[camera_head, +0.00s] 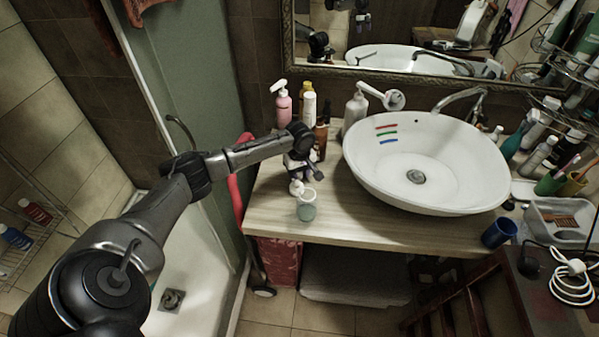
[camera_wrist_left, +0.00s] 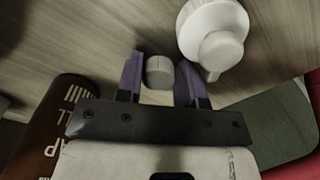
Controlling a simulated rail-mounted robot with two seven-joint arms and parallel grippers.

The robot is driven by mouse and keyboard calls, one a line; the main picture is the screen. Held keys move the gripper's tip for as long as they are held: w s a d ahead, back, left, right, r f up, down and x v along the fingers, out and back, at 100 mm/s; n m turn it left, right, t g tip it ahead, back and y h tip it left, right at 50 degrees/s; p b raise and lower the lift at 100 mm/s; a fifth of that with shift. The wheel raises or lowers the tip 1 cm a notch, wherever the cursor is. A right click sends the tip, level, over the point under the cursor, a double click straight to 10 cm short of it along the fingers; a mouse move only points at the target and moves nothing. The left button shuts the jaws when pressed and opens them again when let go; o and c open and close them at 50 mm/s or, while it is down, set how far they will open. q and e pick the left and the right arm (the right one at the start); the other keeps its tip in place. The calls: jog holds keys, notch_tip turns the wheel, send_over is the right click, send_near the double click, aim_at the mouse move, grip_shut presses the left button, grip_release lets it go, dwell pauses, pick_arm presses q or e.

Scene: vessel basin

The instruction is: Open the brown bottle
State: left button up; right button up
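The brown bottle (camera_head: 321,135) stands on the counter at the back left, beside other bottles and partly behind my left gripper. In the left wrist view, a dark brown body with white lettering (camera_wrist_left: 60,125) shows at the left, outside the fingers. My left gripper (camera_head: 301,171) is low over the counter, in front of the brown bottle. Its purple fingers (camera_wrist_left: 160,82) are apart, with a small pale rounded piece (camera_wrist_left: 159,71) between them; I cannot tell what it belongs to. Slight gaps show beside it. My right gripper is not in view.
A white pump top (camera_wrist_left: 213,35) is close to the fingers. A greenish cup (camera_head: 306,207) stands at the counter's front edge. A pink pump bottle (camera_head: 283,107) and others crowd the back. The white basin (camera_head: 465,185) is to the right.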

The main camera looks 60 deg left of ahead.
aim_at(300, 174)
pick_arm(q)
jog(key=o, duration=0.4)
jog(key=shift+r, duration=0.1)
jog(key=shift+r+p, duration=0.55)
jog(key=shift+r, duration=5.55)
